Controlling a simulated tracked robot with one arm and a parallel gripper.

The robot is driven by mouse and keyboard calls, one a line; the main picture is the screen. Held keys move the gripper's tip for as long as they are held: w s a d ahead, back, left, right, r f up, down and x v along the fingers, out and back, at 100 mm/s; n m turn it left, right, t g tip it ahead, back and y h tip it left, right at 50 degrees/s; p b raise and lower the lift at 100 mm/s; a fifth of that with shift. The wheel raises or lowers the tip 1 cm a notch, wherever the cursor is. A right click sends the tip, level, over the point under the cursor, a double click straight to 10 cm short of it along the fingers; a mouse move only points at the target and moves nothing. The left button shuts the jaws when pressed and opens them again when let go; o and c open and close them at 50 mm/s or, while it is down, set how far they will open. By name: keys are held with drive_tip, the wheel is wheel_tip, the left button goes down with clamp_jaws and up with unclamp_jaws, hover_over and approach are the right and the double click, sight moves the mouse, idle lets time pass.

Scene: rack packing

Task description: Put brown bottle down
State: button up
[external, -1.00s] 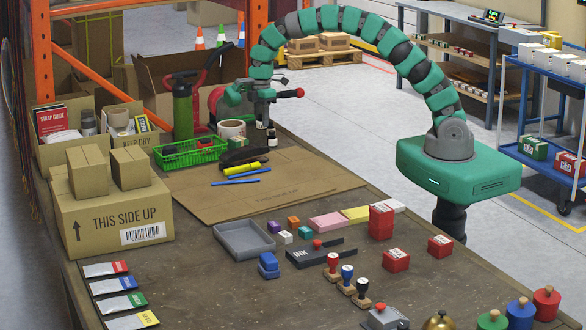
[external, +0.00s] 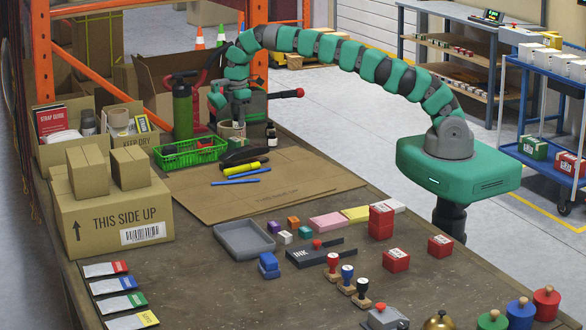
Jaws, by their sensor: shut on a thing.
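My gripper (external: 238,122) hangs down over the far part of the table, right at the tan tape roll (external: 227,131). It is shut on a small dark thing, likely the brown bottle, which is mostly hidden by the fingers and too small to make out. I cannot tell whether it touches the roll or the table. Another small dark bottle (external: 271,136) stands upright on the table just right of my gripper.
A green basket (external: 190,153) and a green cylinder (external: 182,112) stand left of my gripper. An open carton (external: 100,146) holds goods farther left. A flat cardboard sheet (external: 290,188) lies in front, mostly bare. A black tape dispenser (external: 242,155) is close by.

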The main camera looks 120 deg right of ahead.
sight(237, 127)
drive_tip(key=shift+w+f, duration=0.1)
drive_tip(key=shift+f, duration=1.6)
drive_tip(key=o, duration=1)
drive_tip(key=shift+f, duration=0.1)
wheel_tip(237, 127, up, 11)
drive_tip(key=shift+d+r, duration=0.1)
drive_tip(key=shift+r, duration=0.05)
drive_tip(key=shift+r+p, duration=0.3)
drive_tip(key=shift+r, duration=0.15)
drive_tip(key=shift+w+r, duration=0.1)
